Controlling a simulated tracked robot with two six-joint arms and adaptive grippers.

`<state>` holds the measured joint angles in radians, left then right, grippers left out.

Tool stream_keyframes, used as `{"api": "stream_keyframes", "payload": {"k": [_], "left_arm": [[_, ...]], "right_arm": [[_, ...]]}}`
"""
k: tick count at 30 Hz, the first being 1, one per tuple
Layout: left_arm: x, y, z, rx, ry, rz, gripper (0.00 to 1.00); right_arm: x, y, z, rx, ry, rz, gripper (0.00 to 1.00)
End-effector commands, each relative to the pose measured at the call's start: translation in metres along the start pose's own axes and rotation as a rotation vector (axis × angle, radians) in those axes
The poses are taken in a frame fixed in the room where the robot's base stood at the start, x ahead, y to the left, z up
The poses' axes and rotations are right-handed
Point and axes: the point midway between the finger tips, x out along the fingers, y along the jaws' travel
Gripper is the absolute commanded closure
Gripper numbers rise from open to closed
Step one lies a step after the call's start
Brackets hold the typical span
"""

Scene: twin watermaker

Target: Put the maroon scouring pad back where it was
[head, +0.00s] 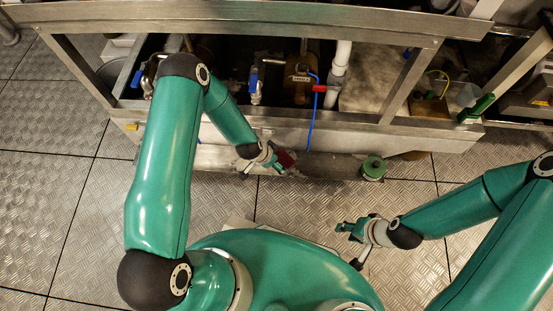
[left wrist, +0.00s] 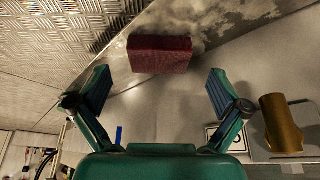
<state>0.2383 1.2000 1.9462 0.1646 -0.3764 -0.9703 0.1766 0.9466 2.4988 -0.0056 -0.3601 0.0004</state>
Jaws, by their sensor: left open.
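The maroon scouring pad (head: 287,158) lies on the metal ledge (head: 330,168) at the foot of the frame. In the left wrist view the pad (left wrist: 160,54) is a dark red block on a worn metal strip. My left gripper (head: 270,162) is right at the pad in the head view. In the left wrist view my left gripper (left wrist: 158,83) is open, with the pad just beyond its fingertips and centred between them. No finger visibly touches it. My right gripper (head: 348,245) is open and empty over the floor at lower right.
A green round object (head: 373,168) stands on the ledge to the right. Behind are a blue-handled valve (head: 254,82), a red-handled valve (head: 324,88) and a blue tube (head: 311,125). A brass cylinder (left wrist: 281,124) is right of the left gripper. Open tread-plate floor (head: 55,175) lies left.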

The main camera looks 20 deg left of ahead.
Motion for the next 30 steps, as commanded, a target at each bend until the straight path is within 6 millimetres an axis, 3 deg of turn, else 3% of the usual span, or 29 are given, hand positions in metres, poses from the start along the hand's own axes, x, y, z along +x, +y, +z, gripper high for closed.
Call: {"api": "stream_keyframes", "payload": {"k": [1, 6, 14, 17, 24, 30], "left_arm": [[-0.016, -0.001, -0.002, -0.001, 0.001, -0.001, 0.00], [-0.047, 0.000, -0.001, -0.001, 0.000, 0.000, 0.00], [-0.072, 0.007, 0.004, -0.034, -0.008, 0.014, 0.00], [-0.083, 0.026, 0.013, -0.131, -0.032, 0.052, 0.00], [-0.126, 0.092, 0.054, -0.515, -0.163, 0.164, 0.00], [-0.151, 0.122, 0.075, -0.713, -0.251, 0.196, 0.00]], "right_arm": [[-0.008, -0.003, 0.000, 0.000, 0.000, 0.000, 0.60], [-0.018, -0.006, 0.000, 0.000, 0.000, 0.000, 0.60], [-0.023, -0.008, 0.000, 0.000, 0.000, 0.000, 0.60], [-0.023, -0.008, 0.000, 0.000, 0.000, 0.000, 0.60], [-0.023, -0.008, 0.000, 0.000, 0.000, 0.000, 0.60], [-0.023, -0.008, 0.000, 0.000, 0.000, 0.000, 0.60]]}}
